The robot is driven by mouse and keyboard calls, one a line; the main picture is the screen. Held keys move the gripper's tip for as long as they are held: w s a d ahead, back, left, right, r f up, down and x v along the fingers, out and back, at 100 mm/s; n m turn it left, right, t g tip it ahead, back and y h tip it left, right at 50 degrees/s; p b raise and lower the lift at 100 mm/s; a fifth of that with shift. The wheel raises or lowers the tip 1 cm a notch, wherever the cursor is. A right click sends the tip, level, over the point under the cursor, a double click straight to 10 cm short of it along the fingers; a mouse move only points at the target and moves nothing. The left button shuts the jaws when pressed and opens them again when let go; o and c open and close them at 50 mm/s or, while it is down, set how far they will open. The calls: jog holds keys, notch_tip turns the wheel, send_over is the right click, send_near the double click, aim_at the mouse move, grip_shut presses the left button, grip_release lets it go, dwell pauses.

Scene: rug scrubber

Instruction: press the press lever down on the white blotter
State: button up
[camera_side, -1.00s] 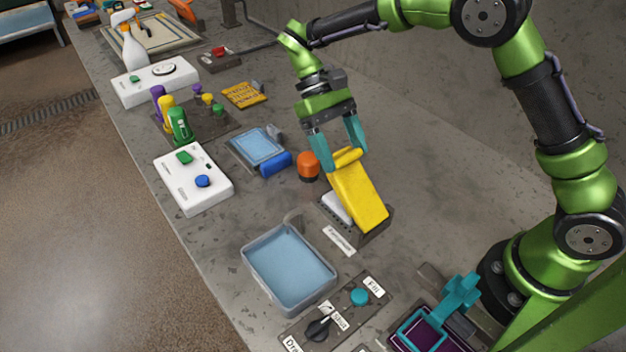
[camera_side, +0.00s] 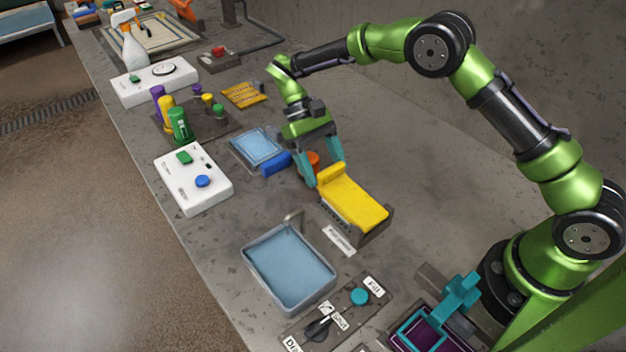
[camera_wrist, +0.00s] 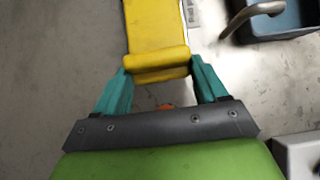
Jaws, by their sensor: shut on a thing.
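The yellow press lever (camera_side: 354,203) lies low and nearly flat over its dark base (camera_side: 372,236) in the side view. The white blotter is hidden beneath the lever. My gripper (camera_side: 321,174) is at the lever's raised bar at its free end. In the wrist view the teal fingers of my gripper (camera_wrist: 158,84) stand at the two ends of the yellow bar of the lever (camera_wrist: 156,62), shut on it.
A blue-grey water tray (camera_side: 290,270) with a curved spout stands in front of the press. A white box with buttons (camera_side: 193,178) stands at left.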

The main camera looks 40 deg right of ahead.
jog(key=shift+s+f, duration=0.1)
jog(key=shift+f, duration=0.25)
jog(key=o, duration=1.5)
jog(key=shift+r, duration=0.2)
jog(key=shift+v, duration=3.7)
